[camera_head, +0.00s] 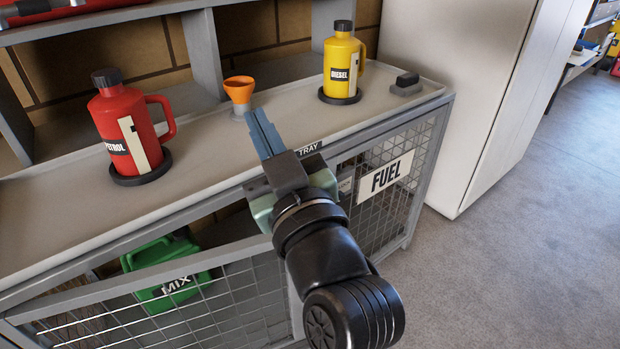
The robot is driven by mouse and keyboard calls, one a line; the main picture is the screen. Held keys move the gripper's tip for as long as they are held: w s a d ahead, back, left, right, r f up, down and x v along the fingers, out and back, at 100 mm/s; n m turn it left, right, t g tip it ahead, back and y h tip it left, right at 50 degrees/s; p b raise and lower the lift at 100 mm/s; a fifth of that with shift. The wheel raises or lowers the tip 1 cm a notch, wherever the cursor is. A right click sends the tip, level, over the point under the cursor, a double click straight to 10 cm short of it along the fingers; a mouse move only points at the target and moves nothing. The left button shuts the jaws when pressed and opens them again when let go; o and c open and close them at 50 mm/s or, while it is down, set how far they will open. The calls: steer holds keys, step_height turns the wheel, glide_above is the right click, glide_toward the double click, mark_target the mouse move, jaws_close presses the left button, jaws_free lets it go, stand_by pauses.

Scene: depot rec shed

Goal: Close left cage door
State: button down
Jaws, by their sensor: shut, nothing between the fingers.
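The left cage door (140,281) is a grey framed mesh panel at the lower left, standing ajar. Its top rail is apart from the cabinet's front edge, and a gap shows between them. A green MIX can (165,262) is inside the cage, partly behind this door. The door's lower part is cut off by the frame. My gripper (262,125) is shut and empty, its blue fingers over the tray top near the orange funnel, well up and right of the door. My arm hides part of the cage front.
The right cage door (412,150) carries a FUEL sign and looks shut. On the tray top (225,150) stand a red petrol can (112,125), an orange funnel (239,90) and a yellow diesel can (340,70). A white cabinet (440,100) stands right; the floor (530,230) there is clear.

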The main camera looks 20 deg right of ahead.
steer(key=s+d+f+g+p, duration=0.2)
steer(key=d+f, duration=0.1)
steer(key=f, duration=0.6)
steer(key=s+d+f+g+p, duration=0.15)
steer(key=d+f, duration=0.25)
steer(key=f, duration=0.4)
steer(key=s+d+f+m+t+p, duration=0.1)
steer(key=s+d+f+m+p, duration=0.15)
steer(key=s+f, duration=0.8)
steer(key=w+a, duration=0.1)
steer(key=w, duration=1.2)
steer(key=shift+w+r+h, duration=0.3)
